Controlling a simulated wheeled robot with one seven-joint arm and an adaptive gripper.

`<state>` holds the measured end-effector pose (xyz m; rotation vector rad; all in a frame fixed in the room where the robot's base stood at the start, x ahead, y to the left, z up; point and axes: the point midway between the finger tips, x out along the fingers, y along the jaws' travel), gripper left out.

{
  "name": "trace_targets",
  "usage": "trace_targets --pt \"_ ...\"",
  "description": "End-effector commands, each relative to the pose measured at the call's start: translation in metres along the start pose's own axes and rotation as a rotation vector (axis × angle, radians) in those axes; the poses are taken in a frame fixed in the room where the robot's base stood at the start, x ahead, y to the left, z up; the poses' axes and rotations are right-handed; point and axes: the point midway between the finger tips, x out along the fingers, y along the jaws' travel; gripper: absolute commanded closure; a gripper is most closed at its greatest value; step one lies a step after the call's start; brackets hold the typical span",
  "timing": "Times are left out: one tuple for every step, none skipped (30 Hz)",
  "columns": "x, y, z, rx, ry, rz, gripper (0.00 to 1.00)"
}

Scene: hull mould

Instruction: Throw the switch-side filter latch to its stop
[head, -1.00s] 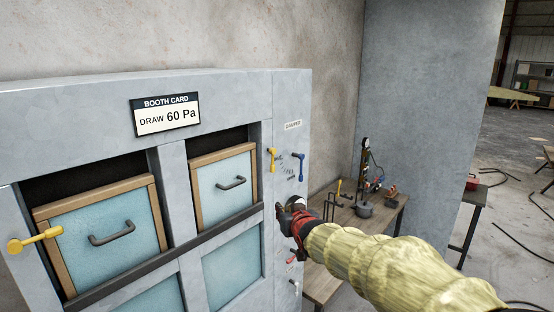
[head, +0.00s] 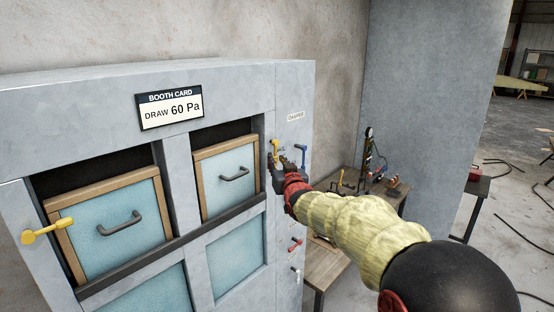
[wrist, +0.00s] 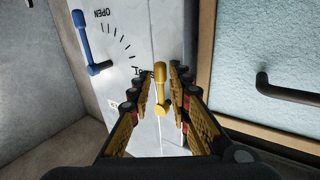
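The switch-side filter latch is most likely the small yellow latch (head: 276,146) on the right post of the cabinet, beside the right filter panel. In the wrist view the yellow latch (wrist: 160,88) stands between the two fingers, with its round knob toward the top of the picture. My gripper (head: 279,164) is at this latch in the head view and hides its lower part. In the wrist view my gripper (wrist: 161,72) is open, with a gap on both sides of the latch. A second yellow latch (head: 43,232) sits on the left post, lying roughly horizontal.
A blue damper lever (head: 302,154) stands close right of the yellow latch; it also shows in the wrist view (wrist: 84,38). Filter panels with dark handles (head: 233,174) fill the cabinet front. A red lever (head: 295,244) sits lower. A bench (head: 330,262) with tools stands right.

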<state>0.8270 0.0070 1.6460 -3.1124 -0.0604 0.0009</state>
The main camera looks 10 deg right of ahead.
Motion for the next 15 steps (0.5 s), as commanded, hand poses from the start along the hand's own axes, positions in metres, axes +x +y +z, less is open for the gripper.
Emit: trace_targets --pt "0.0024 -0.0002 -0.0004 0.0 0.0 0.0 0.81" --pt "0.0034 -0.0002 -0.0004 0.0 0.0 0.0 0.81" --pt "0.0043 -0.0002 -0.0001 0.0 0.0 0.0 0.81" --pt "0.0047 -0.0002 0.0 0.0 0.0 0.0 0.81" --pt "0.0049 -0.0002 0.0001 0.0 0.0 0.0 0.81" --pt "0.005 -0.0002 0.0003 0.0 0.0 0.0 0.81" --pt "0.005 -0.0002 0.0003 0.0 0.0 0.0 0.81" --pt "0.0049 -0.0001 0.0003 0.0 0.0 0.0 0.81" --pt "0.0048 -0.0001 0.0003 0.0 0.0 0.0 0.81" --pt "0.0048 -0.0001 0.0004 0.0 0.0 0.0 0.81" --pt "0.0047 -0.0001 0.0004 0.0 0.0 0.0 0.81" --pt "0.0047 -0.0001 0.0004 0.0 0.0 0.0 0.83" --pt "0.0047 -0.0001 0.0003 0.0 0.0 0.0 0.85" --pt "0.0047 -0.0001 0.0004 0.0 0.0 0.0 0.86" --pt "0.0046 -0.0001 0.0004 0.0 0.0 0.0 0.89"
